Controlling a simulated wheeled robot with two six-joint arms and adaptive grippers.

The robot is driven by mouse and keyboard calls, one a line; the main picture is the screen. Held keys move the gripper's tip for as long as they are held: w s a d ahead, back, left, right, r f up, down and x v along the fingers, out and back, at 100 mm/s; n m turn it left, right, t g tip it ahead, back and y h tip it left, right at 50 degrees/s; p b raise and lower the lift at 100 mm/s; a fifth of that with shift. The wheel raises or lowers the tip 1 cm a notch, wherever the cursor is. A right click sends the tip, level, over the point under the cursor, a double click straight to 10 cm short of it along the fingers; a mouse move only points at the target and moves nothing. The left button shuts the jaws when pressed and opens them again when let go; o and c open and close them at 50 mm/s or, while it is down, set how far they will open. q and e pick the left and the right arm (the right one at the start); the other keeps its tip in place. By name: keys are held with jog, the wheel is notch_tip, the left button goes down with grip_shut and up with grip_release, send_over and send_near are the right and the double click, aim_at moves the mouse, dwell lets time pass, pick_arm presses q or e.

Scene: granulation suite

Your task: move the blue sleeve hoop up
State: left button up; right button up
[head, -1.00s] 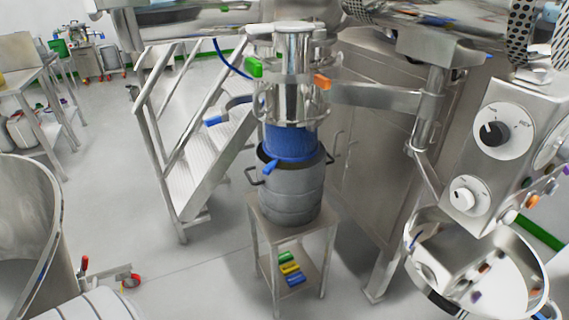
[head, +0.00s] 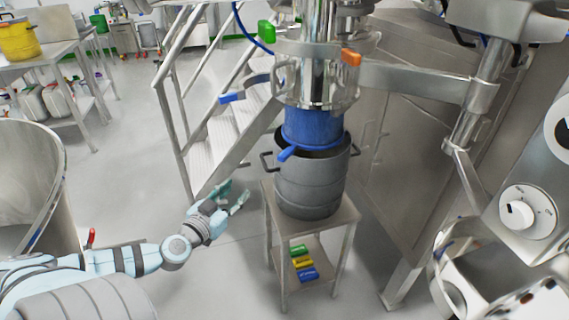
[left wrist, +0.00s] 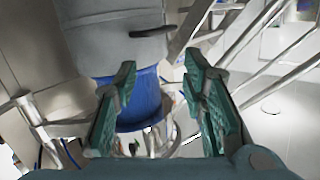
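The blue sleeve (head: 312,128) hangs below the steel outlet, and its lower end meets the mouth of the grey drum (head: 312,183). A blue handle (head: 288,153) sticks out at the front left of the sleeve's lower edge, likely part of the hoop. My left gripper (head: 234,192) is open and empty, left of the drum and lower than the handle, touching nothing. In the left wrist view the picture is inverted; the sleeve (left wrist: 145,108) shows beyond the spread green fingers, with the drum (left wrist: 115,42) above it. My right gripper is not in view.
The drum stands on a steel stand (head: 347,215) with coloured blocks (head: 303,262) on its lower shelf. Steel stairs (head: 205,145) rise behind. Floor between my left arm and the stand is clear.

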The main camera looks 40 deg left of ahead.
aim_at(280, 160)
pick_arm(q)
jog(key=w+d+r+t+h, duration=0.2)
jog(key=d+r+h, duration=0.1)
jog(key=d+r, duration=0.3)
jog(key=w, duration=0.3)
jog(key=w+b, duration=0.1)
jog(key=w, duration=0.3)
jog(key=w+b, duration=0.1)
jog(key=w, duration=0.3)
jog(key=shift+w+a, duration=0.15)
jog(key=shift+a, duration=0.2)
jog(key=shift+w+a+f+b, duration=0.15)
jog(key=shift+w+f+b, duration=0.05)
jog(key=shift+w+b, duration=0.65)
jog(key=shift+w+m, duration=0.3)
jog(key=shift+w, duration=0.15)
jog(key=shift+r, duration=0.1)
grip_shut()
